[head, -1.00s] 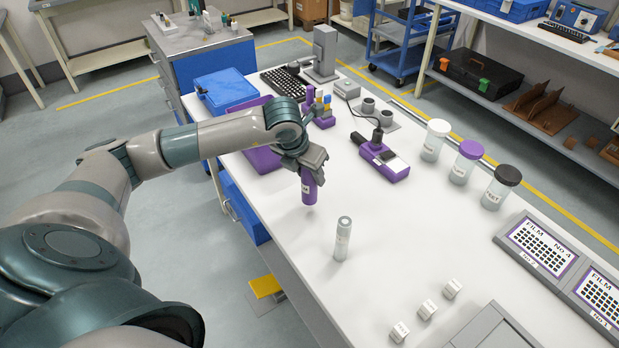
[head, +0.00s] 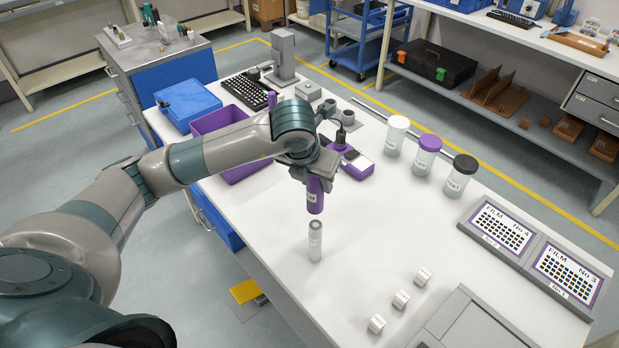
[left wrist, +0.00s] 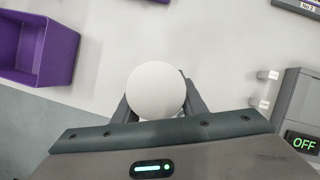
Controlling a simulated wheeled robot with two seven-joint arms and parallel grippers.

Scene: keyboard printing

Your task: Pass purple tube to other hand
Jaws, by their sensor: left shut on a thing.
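My left gripper (head: 314,170) is shut on the purple tube (head: 315,195) and holds it upright above the white table. In the left wrist view a round white end (left wrist: 156,91) sits between the fingers of my left gripper (left wrist: 156,100). The upper part of the purple tube is hidden by the fingers in the head view. My right gripper is not in view.
Three labelled jars, with white (head: 398,122), purple (head: 430,142) and black (head: 465,163) lids, stand at the back right. Film panels (head: 503,227) lie at right. Small white blocks (head: 400,299) lie near the front. A purple bin (head: 218,121) is at left.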

